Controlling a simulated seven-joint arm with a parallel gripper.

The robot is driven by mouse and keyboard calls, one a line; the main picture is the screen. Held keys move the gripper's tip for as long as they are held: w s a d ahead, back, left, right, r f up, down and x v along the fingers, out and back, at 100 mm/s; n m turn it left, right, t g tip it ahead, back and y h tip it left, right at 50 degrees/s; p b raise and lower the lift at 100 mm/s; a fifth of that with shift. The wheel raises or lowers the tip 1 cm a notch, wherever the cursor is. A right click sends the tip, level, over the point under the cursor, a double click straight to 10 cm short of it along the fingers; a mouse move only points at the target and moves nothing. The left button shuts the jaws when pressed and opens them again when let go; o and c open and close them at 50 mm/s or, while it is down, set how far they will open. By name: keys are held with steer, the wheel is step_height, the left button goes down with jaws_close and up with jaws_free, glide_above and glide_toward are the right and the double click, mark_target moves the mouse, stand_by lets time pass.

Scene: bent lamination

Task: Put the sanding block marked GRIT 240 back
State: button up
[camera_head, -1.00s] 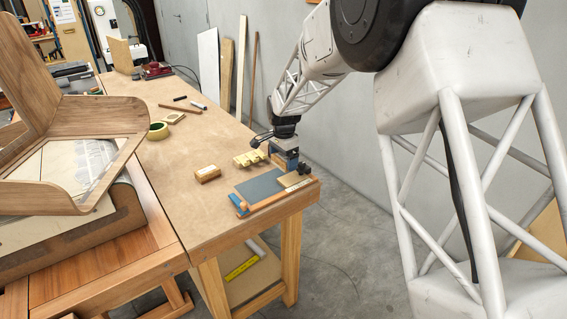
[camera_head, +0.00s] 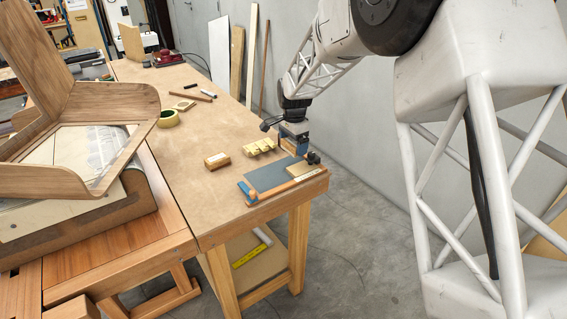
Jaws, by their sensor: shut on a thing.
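My gripper (camera_head: 294,145) is low over the right edge of the workbench, at the back edge of a grey sanding board (camera_head: 273,174). It is shut on a small block that is mostly hidden between the blue fingers. No grit marking on it can be read. A tan block (camera_head: 304,171) lies at the right end of the board, just in front of my gripper. Another tan block (camera_head: 217,160) with a pale label lies on the bench to the left; its label is too small to read.
The workbench (camera_head: 195,190) is clear at front left. A bent wooden form (camera_head: 120,170) stands on the left table. Dark knobs (camera_head: 313,158) stand close right of my gripper.

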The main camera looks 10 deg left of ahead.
steer(key=shift+s+a+n, duration=0.2)
steer(key=shift+a+n, duration=0.3)
steer(key=shift+a, duration=0.25)
steer(key=s+a+r+n, duration=0.1)
steer(key=s+a+n, duration=0.3)
steer(key=a+n, duration=0.6)
steer(key=n, duration=0.7)
glide_above(225, 178)
steer(key=shift+s+r, duration=0.1)
steer(key=shift+r, duration=0.35)
steer(key=shift+f, duration=0.1)
steer(key=shift+f, duration=2.4)
steer(key=shift+f, duration=2.55)
steer(key=shift+f, duration=0.1)
